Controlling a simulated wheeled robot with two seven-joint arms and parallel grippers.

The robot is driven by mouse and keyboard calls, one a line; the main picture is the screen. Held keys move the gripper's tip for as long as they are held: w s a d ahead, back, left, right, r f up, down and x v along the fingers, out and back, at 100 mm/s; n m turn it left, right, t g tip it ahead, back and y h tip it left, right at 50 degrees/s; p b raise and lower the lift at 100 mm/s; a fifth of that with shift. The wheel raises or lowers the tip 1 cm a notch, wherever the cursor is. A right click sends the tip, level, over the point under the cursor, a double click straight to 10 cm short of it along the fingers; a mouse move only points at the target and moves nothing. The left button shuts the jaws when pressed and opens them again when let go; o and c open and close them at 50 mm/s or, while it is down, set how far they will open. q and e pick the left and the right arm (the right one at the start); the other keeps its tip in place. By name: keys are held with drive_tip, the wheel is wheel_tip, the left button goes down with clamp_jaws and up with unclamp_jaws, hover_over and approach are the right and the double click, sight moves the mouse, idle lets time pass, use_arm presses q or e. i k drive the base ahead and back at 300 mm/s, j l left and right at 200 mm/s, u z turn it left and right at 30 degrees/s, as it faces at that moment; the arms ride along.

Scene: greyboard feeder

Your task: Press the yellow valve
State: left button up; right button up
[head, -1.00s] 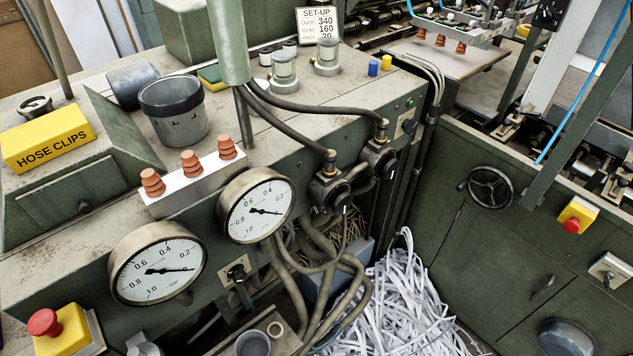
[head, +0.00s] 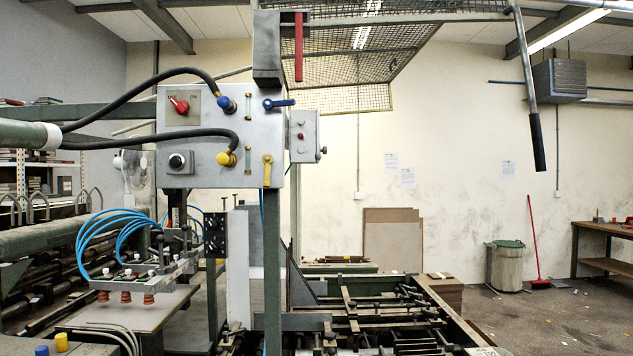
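The yellow valve (head: 267,160) is a small yellow lever handle near the lower right corner of a pale grey control panel (head: 205,118). Its handle hangs downward. A blue lever valve (head: 279,104) sits above it, with its handle pointing sideways to the right. A yellow hose fitting (head: 226,158) with a black hose is to the left of the yellow valve, and a blue fitting (head: 226,104) is above that. Neither of my grippers shows in the head view.
A red rotary switch (head: 179,105) and a black knob (head: 178,161) are on the panel's left side. A small grey box (head: 303,136) juts out at its right. A green post (head: 272,260) stands below the panel. Machine rails (head: 370,310) fill the lower middle.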

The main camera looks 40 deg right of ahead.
sight(268, 160)
drive_tip(key=z, duration=0.9)
